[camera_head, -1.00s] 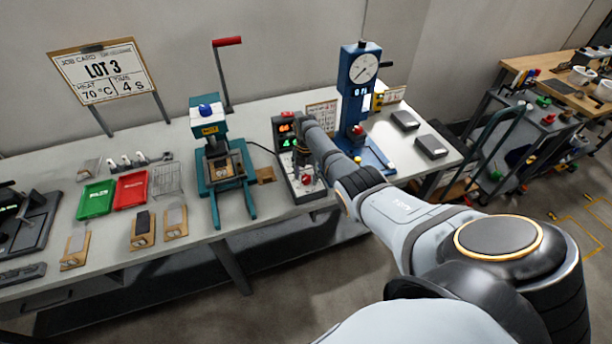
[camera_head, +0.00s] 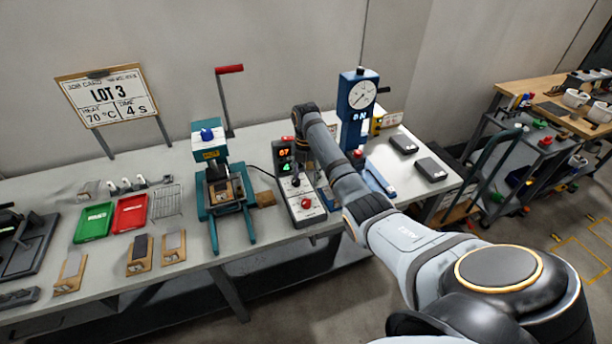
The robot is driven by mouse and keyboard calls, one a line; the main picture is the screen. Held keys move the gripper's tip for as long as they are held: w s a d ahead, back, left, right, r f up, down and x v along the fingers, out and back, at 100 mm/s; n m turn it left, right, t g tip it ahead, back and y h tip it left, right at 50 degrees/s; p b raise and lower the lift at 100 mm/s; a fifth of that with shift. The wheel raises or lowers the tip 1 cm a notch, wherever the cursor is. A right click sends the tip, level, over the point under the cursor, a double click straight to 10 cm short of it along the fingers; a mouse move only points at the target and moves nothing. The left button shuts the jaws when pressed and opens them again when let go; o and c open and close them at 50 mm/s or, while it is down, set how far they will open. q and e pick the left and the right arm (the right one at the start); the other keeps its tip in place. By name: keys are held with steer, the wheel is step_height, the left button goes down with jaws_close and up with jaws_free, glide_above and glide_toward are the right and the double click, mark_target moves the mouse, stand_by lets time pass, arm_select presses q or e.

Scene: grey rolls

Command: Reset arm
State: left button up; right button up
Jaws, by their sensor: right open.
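My right arm comes in from the lower right and reaches over the workbench (camera_head: 60,195). My right gripper (camera_head: 303,148) is at the far end of that arm, beside the upper right of the dark control box (camera_head: 304,213). It is open and nothing shows in it; its fingers are small, dark and mostly hidden by the wrist. The box has lit orange and green digits, a black knob and a red button. I cannot tell whether the gripper touches the box. My left gripper is not in view.
A teal press (camera_head: 212,165) with a red-handled lever stands left of the box. A blue dial-gauge stand (camera_head: 352,100) is close behind my arm. Green (camera_head: 94,222) and red (camera_head: 130,213) trays lie left. A trolley (camera_head: 530,150) stands right.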

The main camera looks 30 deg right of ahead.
stand_by(0.3)
steer(key=s+a+f+m+t+h, duration=0.1)
steer(key=s+a+f+m, duration=0.35)
steer(key=s+m, duration=0.2)
steer(key=s+a+f+m+t, duration=0.1)
steer(key=s+a+f+m, duration=0.2)
steer(key=s+f+m, duration=0.3)
steer(key=s+a+r+m+t, duration=0.1)
steer(key=s+a+r+m, duration=0.2)
steer(key=s+m, duration=0.35)
steer(key=s+a+r+m+t, duration=0.1)
steer(key=s+a+r+m, duration=0.2)
steer(key=s, duration=0.7)
steer(key=s+d+f+m+g, duration=0.1)
steer(key=s+d+f, duration=0.1)
steer(key=f, duration=1.3)
steer(key=s+d+f+m+g, duration=0.1)
steer(key=f, duration=1.3)
steer(key=s+d+f+b, duration=0.1)
steer(key=s+f, duration=1.4)
steer(key=s, duration=0.2)
steer(key=shift+s+d+g, duration=0.2)
steer(key=shift+s+g, duration=0.2)
